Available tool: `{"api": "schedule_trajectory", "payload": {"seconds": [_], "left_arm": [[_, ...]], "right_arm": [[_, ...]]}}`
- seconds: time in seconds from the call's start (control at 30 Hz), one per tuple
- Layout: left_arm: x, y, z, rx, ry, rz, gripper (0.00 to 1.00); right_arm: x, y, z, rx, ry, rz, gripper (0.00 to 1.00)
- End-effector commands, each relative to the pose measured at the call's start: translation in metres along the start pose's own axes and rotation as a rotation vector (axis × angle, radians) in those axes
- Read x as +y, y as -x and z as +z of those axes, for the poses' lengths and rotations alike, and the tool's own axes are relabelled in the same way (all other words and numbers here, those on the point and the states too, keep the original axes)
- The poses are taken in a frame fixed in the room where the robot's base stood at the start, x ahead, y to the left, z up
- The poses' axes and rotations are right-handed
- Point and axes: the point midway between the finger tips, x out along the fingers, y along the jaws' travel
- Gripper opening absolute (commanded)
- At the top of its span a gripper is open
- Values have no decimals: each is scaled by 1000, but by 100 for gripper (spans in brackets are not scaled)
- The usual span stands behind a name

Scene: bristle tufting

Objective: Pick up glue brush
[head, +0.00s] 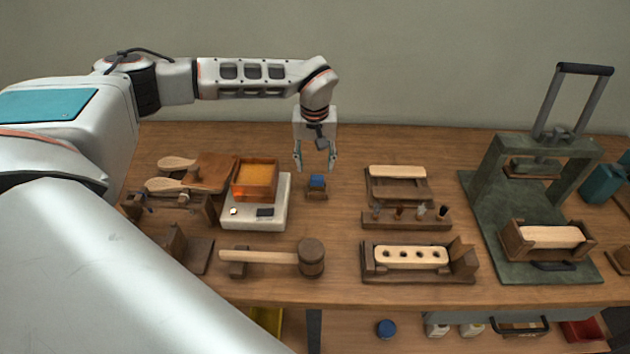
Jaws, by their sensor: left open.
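My left gripper (315,163) points down with its fingers apart and nothing visible between them. Just below it in the picture is a small blue-topped piece (317,182) in a small wooden holder (316,195); whether this is the glue brush I cannot tell. The gripper appears above it, not touching. Two paddle-shaped wooden handles (177,163) (164,185) lie at the left on a wooden rack (215,172). No thing here is clearly recognisable as a glue brush. My right gripper is out of view.
An orange-filled wooden box (255,179) sits on a white scale (282,216). A mallet (265,257) lies in front. A drilled block (411,257) in a fixture, a peg rack (407,220) and a green press (490,235) stand right. The table (340,250) is bare between them.

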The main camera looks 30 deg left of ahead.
Motion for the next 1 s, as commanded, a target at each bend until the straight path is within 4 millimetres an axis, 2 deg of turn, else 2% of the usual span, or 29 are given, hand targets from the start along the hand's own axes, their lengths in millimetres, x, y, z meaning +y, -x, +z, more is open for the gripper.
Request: {"api": "schedule_trajectory", "payload": {"seconds": [0.5,0.8,0.83,0.97,1.0], "left_arm": [[5,-62,3,0,1,-1,47],[5,-68,2,1,0,1,47],[5,-68,2,1,0,0,45],[5,-68,2,1,0,0,11],[5,-68,2,1,0,0,7]], "right_arm": [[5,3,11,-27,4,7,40],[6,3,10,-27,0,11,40],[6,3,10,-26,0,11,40],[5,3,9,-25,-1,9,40],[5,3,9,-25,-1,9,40]]}}
